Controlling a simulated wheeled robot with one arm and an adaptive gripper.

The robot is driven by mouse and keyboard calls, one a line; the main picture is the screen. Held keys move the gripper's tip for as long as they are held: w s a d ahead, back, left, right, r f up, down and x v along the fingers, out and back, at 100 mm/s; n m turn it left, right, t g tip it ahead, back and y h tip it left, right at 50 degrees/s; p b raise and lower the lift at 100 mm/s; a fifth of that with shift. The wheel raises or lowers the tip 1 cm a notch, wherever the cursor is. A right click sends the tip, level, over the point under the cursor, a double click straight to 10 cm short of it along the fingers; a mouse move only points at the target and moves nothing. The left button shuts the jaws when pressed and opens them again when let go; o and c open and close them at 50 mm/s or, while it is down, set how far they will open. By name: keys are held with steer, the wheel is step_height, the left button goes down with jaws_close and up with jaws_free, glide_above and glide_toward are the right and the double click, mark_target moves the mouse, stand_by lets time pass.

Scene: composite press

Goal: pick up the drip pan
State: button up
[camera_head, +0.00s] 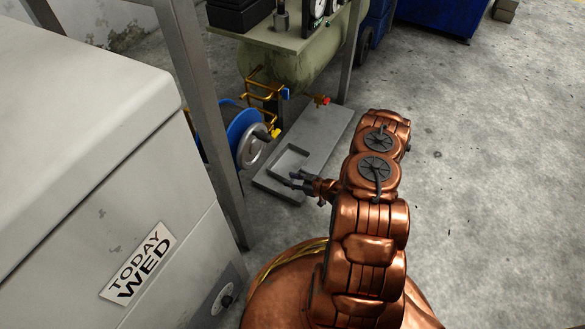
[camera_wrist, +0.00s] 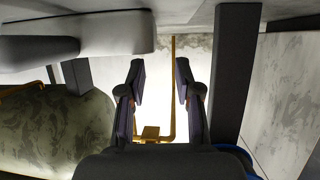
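What looks like the drip pan (camera_head: 290,160) is a shallow, light grey, square-edged tray at the near end of a flat grey slab low by the compressor, in the head view. My gripper (camera_head: 293,180) is over the pan's near right part in that view, its fingers pointing left. I cannot tell whether it touches the pan. In the wrist view my gripper (camera_wrist: 160,82) has its two dark fingers apart with nothing held between them. I cannot make out the pan in the wrist view.
A blue hose reel (camera_head: 241,133) stands left of the slab. A grey metal post (camera_head: 215,130) and a pale cabinet (camera_head: 90,150) are on the left. The green compressor tank (camera_head: 290,65) and yellow pipes (camera_head: 262,92) are behind. Concrete floor (camera_head: 490,170) is open on the right.

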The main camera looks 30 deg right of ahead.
mark_target(284, 178)
steer(key=b+x, duration=0.1)
steer(key=x, duration=0.1)
steer(key=b+x, duration=0.1)
steer(key=x, duration=0.1)
steer(key=shift+d+f+b, duration=0.3)
steer(key=shift+w+a, duration=0.2)
steer(key=shift+w, duration=0.3)
jaws_close()
